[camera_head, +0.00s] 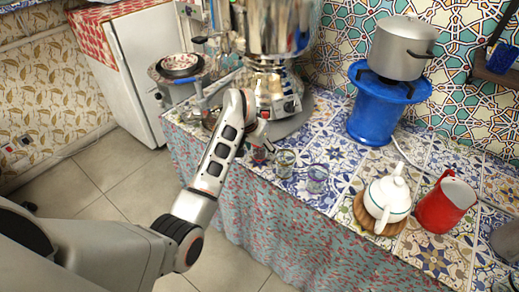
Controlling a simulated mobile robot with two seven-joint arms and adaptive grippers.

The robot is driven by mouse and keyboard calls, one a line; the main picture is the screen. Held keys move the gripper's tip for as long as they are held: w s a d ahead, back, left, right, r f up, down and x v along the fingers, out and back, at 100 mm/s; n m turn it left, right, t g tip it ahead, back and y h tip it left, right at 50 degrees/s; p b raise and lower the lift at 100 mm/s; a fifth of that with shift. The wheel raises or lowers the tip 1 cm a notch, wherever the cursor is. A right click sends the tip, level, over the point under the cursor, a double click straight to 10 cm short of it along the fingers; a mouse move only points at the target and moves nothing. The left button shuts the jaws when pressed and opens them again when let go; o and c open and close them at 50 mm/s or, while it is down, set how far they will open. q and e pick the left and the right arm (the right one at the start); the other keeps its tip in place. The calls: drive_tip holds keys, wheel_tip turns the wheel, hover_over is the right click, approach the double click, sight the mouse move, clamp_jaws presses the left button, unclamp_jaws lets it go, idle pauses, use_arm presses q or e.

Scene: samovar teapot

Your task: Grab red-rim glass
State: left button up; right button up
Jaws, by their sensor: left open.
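My left gripper (260,138) hangs over the front edge of the tiled counter, below the samovar, with its jaws open. A small glass with red on it (259,155) shows right at the fingertips, partly hidden by them. I cannot tell whether they touch it. Two clear glasses stand to the right of the gripper: one close by (285,160) and one a little farther right (317,179). I cannot make out a red rim on either. My right gripper is not in view.
A large metal samovar (272,80) stands just behind the gripper. A blue stand (375,115) holds a grey pot (402,48). A white teapot (388,197) and a red jug (445,205) stand on the right. The counter (338,152) between glasses and blue stand is clear.

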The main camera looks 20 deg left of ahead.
use_arm(q)
drive_tip(key=c, duration=1.3)
drive_tip(key=shift+r, duration=0.1)
